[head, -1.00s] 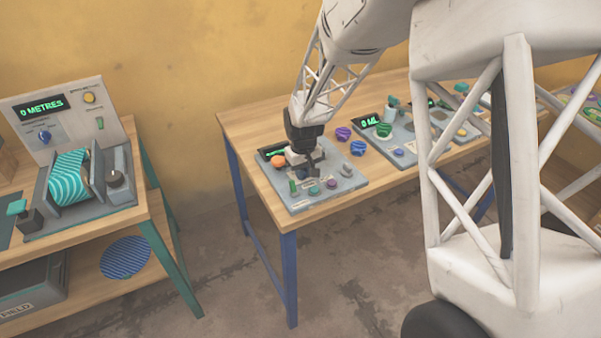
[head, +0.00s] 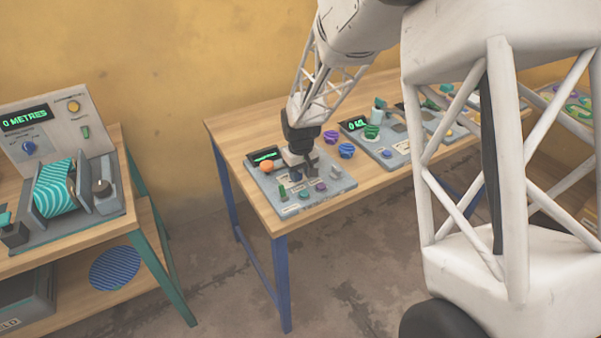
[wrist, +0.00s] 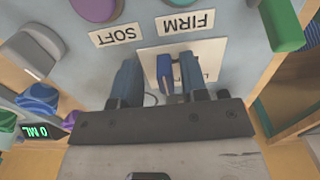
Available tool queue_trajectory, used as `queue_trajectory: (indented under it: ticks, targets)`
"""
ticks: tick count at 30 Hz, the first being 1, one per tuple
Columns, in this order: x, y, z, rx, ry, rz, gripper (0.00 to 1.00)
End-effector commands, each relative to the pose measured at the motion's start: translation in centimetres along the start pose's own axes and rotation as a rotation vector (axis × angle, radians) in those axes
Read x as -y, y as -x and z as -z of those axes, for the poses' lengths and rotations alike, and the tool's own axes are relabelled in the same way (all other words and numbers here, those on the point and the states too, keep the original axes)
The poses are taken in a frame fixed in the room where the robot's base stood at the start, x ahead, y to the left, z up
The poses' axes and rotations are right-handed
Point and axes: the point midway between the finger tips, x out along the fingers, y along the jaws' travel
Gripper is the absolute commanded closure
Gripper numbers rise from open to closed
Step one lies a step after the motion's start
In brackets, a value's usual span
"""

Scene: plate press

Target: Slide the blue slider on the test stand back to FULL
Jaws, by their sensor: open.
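The test stand is a grey panel (head: 330,196) on the wooden table. My gripper (head: 304,172) is low over the middle of the panel, pointing down. In the wrist view my open gripper (wrist: 158,80) has one finger on each side of the blue slider (wrist: 164,73). The slider looks closer to the right finger; I cannot tell whether they touch. A pale label plate (wrist: 208,58) lies beneath, its lettering mostly hidden by the finger. The word FULL cannot be read. Labels SOFT (wrist: 115,34) and FIRM (wrist: 188,22) lie beyond it.
On the panel are an orange knob (head: 267,166), a green control (head: 283,192), a purple button (head: 321,187) and a grey lever (head: 336,172). Purple (head: 331,137) and blue (head: 346,151) cups stand behind it. Another table with a teal roll machine (head: 54,190) is at left.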

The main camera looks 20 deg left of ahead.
Motion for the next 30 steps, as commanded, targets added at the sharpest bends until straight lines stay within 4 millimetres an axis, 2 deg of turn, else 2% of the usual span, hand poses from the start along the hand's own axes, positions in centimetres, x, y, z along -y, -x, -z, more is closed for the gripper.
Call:
queue_trajectory:
  ticks: [8,21,30]
  targets:
    - [0.0,1.0,0.0,-0.002,0.000,0.000,0.60]
    - [0.0,6.2,0.0,-0.002,0.000,-0.001,0.60]
    - [0.0,7.8,0.0,0.000,0.000,0.000,0.60]
